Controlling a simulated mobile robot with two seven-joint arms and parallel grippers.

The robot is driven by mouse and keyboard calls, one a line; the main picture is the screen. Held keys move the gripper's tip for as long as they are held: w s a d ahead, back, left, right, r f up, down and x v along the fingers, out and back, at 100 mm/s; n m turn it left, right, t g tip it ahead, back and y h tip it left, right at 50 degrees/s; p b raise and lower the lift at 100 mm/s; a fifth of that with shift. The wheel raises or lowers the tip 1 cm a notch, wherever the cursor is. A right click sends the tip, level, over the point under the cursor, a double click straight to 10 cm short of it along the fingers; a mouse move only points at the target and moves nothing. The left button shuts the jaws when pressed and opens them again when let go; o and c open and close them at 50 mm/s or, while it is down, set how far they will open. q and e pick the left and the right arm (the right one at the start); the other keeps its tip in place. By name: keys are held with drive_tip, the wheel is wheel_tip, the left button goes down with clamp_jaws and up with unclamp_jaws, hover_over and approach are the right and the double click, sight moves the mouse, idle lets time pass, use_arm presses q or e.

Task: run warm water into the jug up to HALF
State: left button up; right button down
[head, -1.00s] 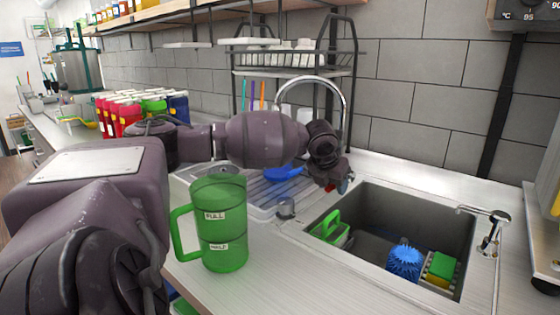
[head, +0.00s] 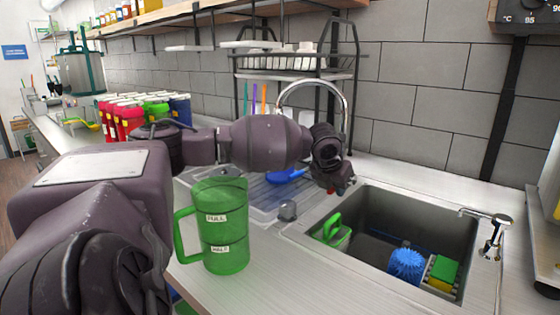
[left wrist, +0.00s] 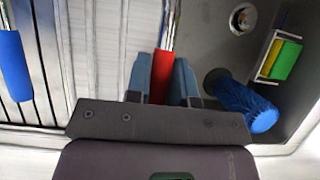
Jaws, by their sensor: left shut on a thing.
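The green see-through jug (head: 222,228) stands upright on the counter left of the sink, its handle to the left. It bears a FULL label (head: 216,218) above a HALF label (head: 220,249); I cannot make out any water in it. The chrome tap (head: 318,84) arches up behind my left wrist, its base hidden. My left gripper (head: 338,188) is at the sink's back left corner, well apart from the jug. In the left wrist view its fingers are shut on a red tap lever (left wrist: 161,76). My right gripper is not in view.
The sink (head: 385,215) holds a green-handled item (head: 332,230), a blue brush (head: 406,264) and a green-and-yellow sponge (head: 442,272). A small dispenser spout (head: 490,222) stands at its right rim. The counter in front is clear.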

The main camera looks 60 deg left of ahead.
use_arm(q)
drive_tip(key=shift+w+a+r+p, duration=0.1)
drive_tip(key=shift+a+r, duration=0.05)
drive_tip(key=shift+r, duration=0.4)
drive_tip(key=shift+w+a+r+p, duration=0.1)
drive_tip(key=shift+w+r, duration=0.05)
drive_tip(key=shift+r, duration=0.45)
drive_tip(key=shift+w+a+r+p, duration=0.1)
drive_tip(key=shift+a+r, duration=0.05)
drive_tip(key=shift+r, duration=0.4)
drive_tip(key=shift+o, duration=0.2)
drive_tip(key=shift+f, duration=0.2)
idle(4.1)
idle(1.8)
